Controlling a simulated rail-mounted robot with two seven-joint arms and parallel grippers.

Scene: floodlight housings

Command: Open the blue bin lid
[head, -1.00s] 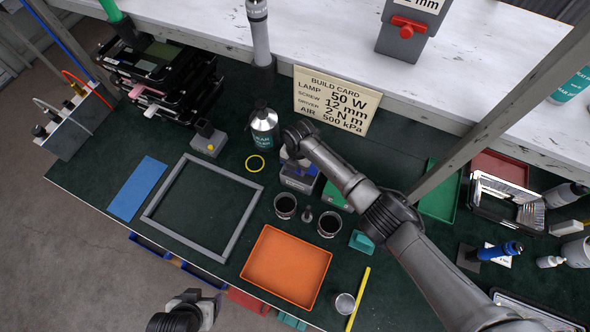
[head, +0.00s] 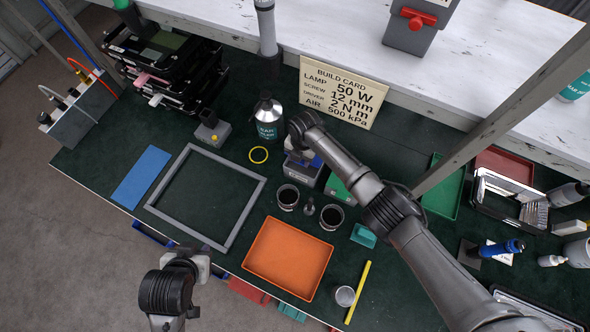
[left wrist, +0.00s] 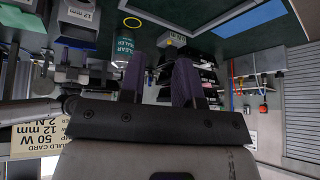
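A strip of blue bin (head: 147,233) shows below the front left edge of the bench in the head view. Whether it has a lid, and whether that lid is open or shut, cannot be made out. My left gripper (head: 187,258) is at the bench's front edge, to the right of that blue strip and covering part of the row of bins. In the left wrist view its two dark fingers (left wrist: 159,78) stand apart with nothing between them. My right arm reaches over the middle of the bench; its gripper (head: 297,156) is mostly hidden behind the wrist.
A red bin (head: 248,290) and a green bin (head: 292,312) sit along the same front edge. Above lie a grey frame (head: 232,235), an orange tray (head: 258,283) and a blue plate (head: 141,177). The floor left of the bench is clear.

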